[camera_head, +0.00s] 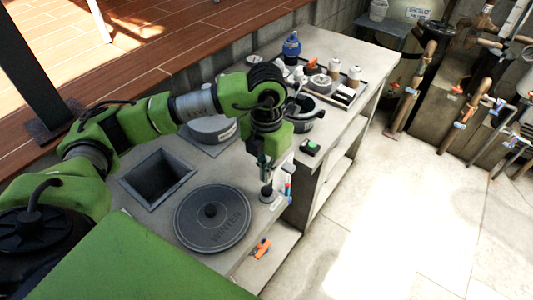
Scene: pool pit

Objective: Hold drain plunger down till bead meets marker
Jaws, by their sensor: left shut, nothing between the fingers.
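My left gripper (267,184) is shut and points down at the right edge of the grey counter. Its fingertips are at or just above a small dark knob, the drain plunger (267,191), on a pale round base. I cannot tell whether they touch. Beside it on the right stands a small upright gauge (287,190) with red and blue parts. The bead and the marker are too small to tell apart. My right gripper is not in view.
A round dark lid (212,236) marked WINTER and a square open pit (157,178) lie left of the plunger. An orange-handled item (262,248) is on the lower ledge. A tray of bottles (335,82) stands at the back. Tools lean at the right wall; the floor between is clear.

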